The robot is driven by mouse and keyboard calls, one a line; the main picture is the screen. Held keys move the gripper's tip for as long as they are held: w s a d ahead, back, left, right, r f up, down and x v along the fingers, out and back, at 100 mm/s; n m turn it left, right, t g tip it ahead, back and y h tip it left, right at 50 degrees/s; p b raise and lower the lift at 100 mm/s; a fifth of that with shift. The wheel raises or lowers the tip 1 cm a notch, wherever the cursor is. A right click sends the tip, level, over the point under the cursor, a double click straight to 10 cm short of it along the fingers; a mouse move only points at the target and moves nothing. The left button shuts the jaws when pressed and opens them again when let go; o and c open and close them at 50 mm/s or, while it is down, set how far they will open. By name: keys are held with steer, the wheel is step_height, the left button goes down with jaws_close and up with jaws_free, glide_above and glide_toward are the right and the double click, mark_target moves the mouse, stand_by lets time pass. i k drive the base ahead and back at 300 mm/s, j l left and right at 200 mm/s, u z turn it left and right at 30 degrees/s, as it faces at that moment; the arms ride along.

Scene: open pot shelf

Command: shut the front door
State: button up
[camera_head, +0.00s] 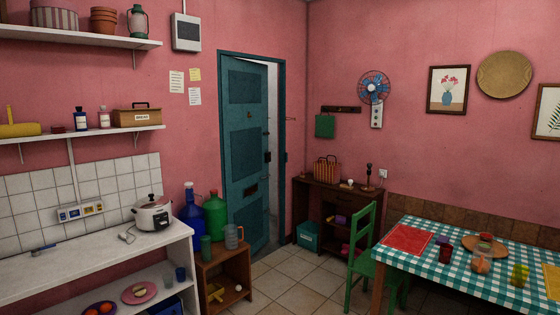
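The front door (245,150) is a teal panelled door in the far wall, left of the picture's middle. It stands ajar, hinged at its left side, with a bright gap between its right edge and the teal frame (283,150). A dark handle or lock shows near its right edge (267,156), and a mail slot sits lower on the panel. My gripper is not in view.
A low wooden stand (222,268) with jugs is left of the door. A white counter (95,262) with a rice cooker runs along the left. A green chair (362,260) and checked-cloth table (455,262) fill the right. Tiled floor (290,275) is free between them.

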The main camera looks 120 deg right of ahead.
mark_target(244, 83)
steer(key=z, duration=3.9)
steer(key=i+z, duration=0.1)
steer(key=i, duration=0.45)
steer(key=i+z, duration=0.1)
steer(key=i, duration=0.5)
steer(key=i+z, duration=0.1)
steer(key=i, duration=0.45)
steer(key=i+j, duration=0.15)
steer(key=i, duration=0.4)
steer(key=i+j+z, duration=0.15)
steer(key=i, duration=0.4)
steer(key=i+j+z, duration=0.1)
steer(key=i, duration=0.5)
steer(key=i+l+z, duration=0.1)
steer(key=i+z, duration=0.2)
steer(key=i, duration=1.3)
steer(key=i+j+u, duration=0.25)
steer(key=i+u, duration=0.55)
steer(key=i, duration=0.2)
steer(key=i+l+u, duration=0.1)
steer(key=i+u, duration=0.35)
steer(key=i+j+z, duration=0.15)
steer(key=i, duration=0.2)
